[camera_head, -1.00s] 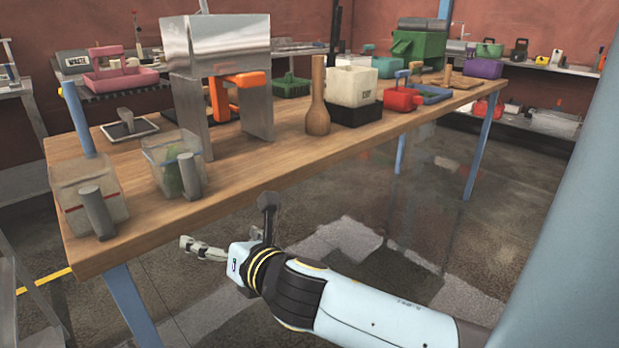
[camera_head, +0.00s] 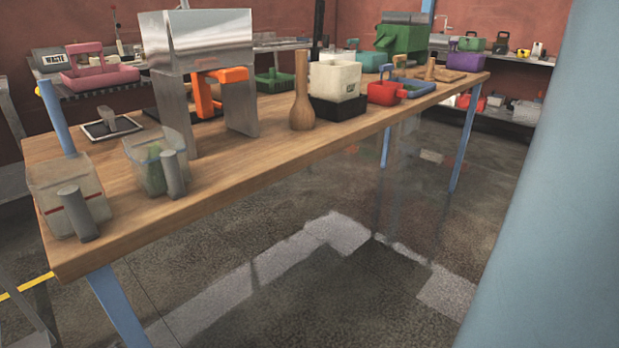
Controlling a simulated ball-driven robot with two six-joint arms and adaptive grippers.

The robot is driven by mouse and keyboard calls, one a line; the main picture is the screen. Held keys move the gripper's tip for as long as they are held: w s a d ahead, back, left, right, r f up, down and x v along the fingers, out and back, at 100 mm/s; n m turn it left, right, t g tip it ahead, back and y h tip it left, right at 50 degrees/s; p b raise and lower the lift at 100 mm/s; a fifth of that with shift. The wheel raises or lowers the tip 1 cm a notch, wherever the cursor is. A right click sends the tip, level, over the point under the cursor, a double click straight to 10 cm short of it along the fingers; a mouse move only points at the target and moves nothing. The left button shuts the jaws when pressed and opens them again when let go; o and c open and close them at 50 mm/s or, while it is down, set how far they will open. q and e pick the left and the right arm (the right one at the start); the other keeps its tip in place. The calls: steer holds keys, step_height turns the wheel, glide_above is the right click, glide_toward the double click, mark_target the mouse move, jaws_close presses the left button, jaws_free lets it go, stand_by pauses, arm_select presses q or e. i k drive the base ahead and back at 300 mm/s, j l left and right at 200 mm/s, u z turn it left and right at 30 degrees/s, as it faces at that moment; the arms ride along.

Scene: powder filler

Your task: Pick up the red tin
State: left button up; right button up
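A small red container with a handle-like part (camera_head: 383,93), which may be the red tin, sits on the wooden table toward its right half. It stands just right of a cream box in a black base and left of a blue tray. Another red item (camera_head: 467,102) shows small on a low shelf at the back right; its kind is too small to tell. Neither of my grippers is in view.
The wooden table (camera_head: 110,222) also holds a wooden pestle-like piece (camera_head: 302,105), a cream box (camera_head: 335,80), a blue tray (camera_head: 411,88), a metal stand with an orange part (camera_head: 196,45) and two clear bins at the front left. The floor in front is open.

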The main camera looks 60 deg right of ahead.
mark_target(386, 94)
steer(key=z, duration=2.35)
